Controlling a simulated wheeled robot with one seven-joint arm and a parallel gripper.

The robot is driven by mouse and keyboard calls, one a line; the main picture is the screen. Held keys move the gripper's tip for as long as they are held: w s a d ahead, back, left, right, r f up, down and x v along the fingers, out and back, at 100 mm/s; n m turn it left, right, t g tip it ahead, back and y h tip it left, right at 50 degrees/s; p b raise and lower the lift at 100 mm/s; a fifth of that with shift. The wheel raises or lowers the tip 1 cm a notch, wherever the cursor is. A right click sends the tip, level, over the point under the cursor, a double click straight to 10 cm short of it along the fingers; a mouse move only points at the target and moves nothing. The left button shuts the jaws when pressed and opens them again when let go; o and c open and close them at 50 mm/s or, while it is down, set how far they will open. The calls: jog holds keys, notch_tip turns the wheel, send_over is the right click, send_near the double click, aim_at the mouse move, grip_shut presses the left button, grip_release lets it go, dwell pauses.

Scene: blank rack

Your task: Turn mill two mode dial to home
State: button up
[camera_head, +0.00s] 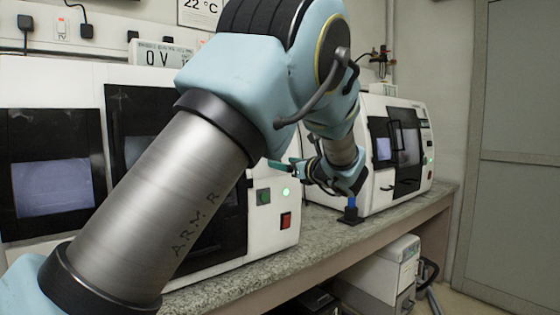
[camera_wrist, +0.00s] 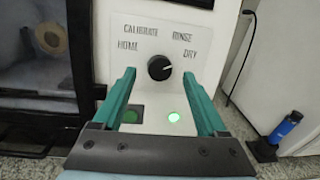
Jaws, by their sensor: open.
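The mode dial (camera_wrist: 159,67) is a round black knob on a white panel (camera_wrist: 215,27) in the wrist view. Labels CALIBRATE, RINSE, HOME and DRY surround it. Its light pointer mark appears turned to the right, towards DRY; HOME is at its upper left. My gripper (camera_wrist: 159,75) is open, with its teal fingers to the left and right of the dial in the picture. I cannot tell whether they touch it. In the head view, my gripper (camera_head: 275,164) is at the near white machine (camera_head: 277,240), and my arm hides the dial.
Below the dial are a green button (camera_wrist: 133,115) and a lit green lamp (camera_wrist: 174,117). A red switch (camera_head: 286,220) sits low on the near machine. A blue item in a black holder (camera_head: 350,211) stands on the speckled counter (camera_head: 325,236) before the second machine (camera_head: 367,185).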

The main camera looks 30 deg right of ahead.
jog(key=shift+w+a, duration=0.15)
jog(key=shift+w, duration=1.15)
jog(key=shift+c, duration=0.2)
grip_shut()
